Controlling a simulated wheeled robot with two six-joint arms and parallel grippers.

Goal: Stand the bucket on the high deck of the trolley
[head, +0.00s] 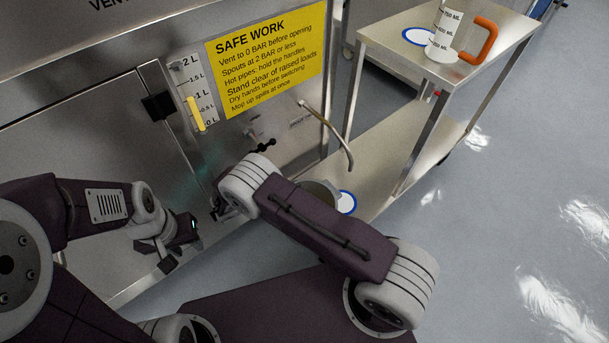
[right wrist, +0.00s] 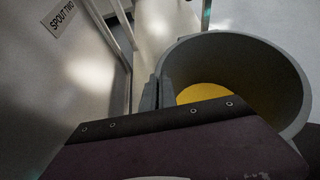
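The grey bucket (head: 320,187) shows only partly in the head view, behind my right arm, beside a blue-ringed white disc on the trolley's low deck (head: 385,172). In the right wrist view the bucket (right wrist: 285,75) is wide open, with yellow inside. My right gripper (right wrist: 158,93) has its fingers close together at the bucket's left wall, seemingly with the wall between them. Whether the bucket's base touches anything is hidden. The trolley's high deck (head: 384,34) has another blue-ringed disc (head: 420,36). My left gripper (head: 184,250) is open and empty near the vessel panel.
A clear measuring jug (head: 443,32) with an orange handle stands on the high deck beside the disc. A bent spout pipe (head: 335,135) sticks out from the vessel over the low deck. A yellow safety sign (head: 265,60) is on the panel. The floor at right is clear.

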